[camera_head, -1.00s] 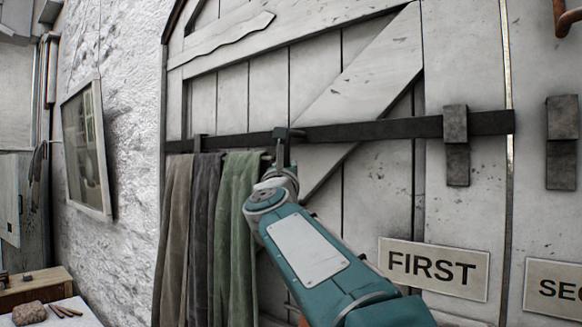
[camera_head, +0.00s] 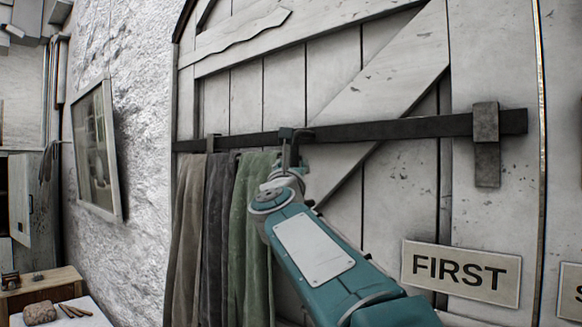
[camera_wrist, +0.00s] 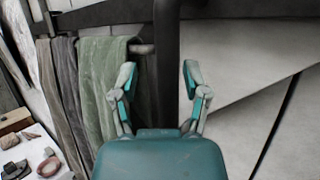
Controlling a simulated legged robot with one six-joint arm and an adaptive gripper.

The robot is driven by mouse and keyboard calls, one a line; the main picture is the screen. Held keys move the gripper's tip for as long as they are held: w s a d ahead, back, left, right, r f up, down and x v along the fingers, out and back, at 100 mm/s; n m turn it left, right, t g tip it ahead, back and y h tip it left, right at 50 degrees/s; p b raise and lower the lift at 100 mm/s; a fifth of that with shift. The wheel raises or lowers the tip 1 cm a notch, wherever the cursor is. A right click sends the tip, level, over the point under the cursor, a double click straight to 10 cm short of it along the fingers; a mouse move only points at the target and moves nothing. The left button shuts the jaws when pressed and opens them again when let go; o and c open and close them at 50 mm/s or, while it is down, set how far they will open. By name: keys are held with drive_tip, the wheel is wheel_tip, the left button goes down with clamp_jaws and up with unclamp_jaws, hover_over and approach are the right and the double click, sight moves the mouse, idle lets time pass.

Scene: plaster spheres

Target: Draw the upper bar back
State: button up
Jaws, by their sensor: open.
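The upper bar (camera_head: 400,130) is a long dark metal bar lying level across a white plank door. It passes through a dark keeper (camera_head: 486,145), and its right end stops just short of the door's right edge. A dark handle (camera_head: 291,146) hangs from the bar. My gripper (camera_head: 285,178) is below the bar at this handle, partly hidden by my own wrist. In the wrist view the handle (camera_wrist: 166,60) stands upright between the open fingers of my gripper (camera_wrist: 160,82). Both fingers look apart from it; contact is hard to judge.
Grey and green cloths (camera_head: 220,230) hang just left of my gripper. A sign reading FIRST (camera_head: 460,272) is on the door at lower right. A framed window (camera_head: 97,150) is on the left wall. A small table with a stone (camera_head: 39,312) stands at lower left.

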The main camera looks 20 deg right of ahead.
drive_tip(key=shift+s+f, duration=0.1)
drive_tip(key=shift+s, duration=0.2)
drive_tip(key=v, duration=1.1)
drive_tip(key=shift+a, duration=0.3)
drive_tip(key=shift+s+f, duration=0.1)
drive_tip(key=shift+f, duration=0.05)
drive_tip(key=s+a+f+n+g+y, duration=0.2)
drive_tip(key=s+f+n+g+y, duration=0.3)
drive_tip(key=f+n, duration=0.6)
drive_tip(key=s+a+f+n+y, duration=0.2)
drive_tip(key=f+n+y, duration=0.45)
drive_tip(key=n, duration=0.85)
drive_tip(key=s+d+f+n+g+h, duration=0.1)
drive_tip(key=s+d+f+n+g, duration=0.1)
drive_tip(key=s+f+n+g, duration=0.3)
drive_tip(key=s+d+f+n+g+h, duration=0.2)
drive_tip(key=s+f+n+g, duration=0.3)
drive_tip(key=s+f+n, duration=0.4)
drive_tip(key=s+d+f, duration=0.1)
drive_tip(key=s+f, duration=0.3)
drive_tip(key=f, duration=0.4)
drive_tip(key=shift+d+f, duration=0.3)
drive_tip(key=shift+f, duration=0.05)
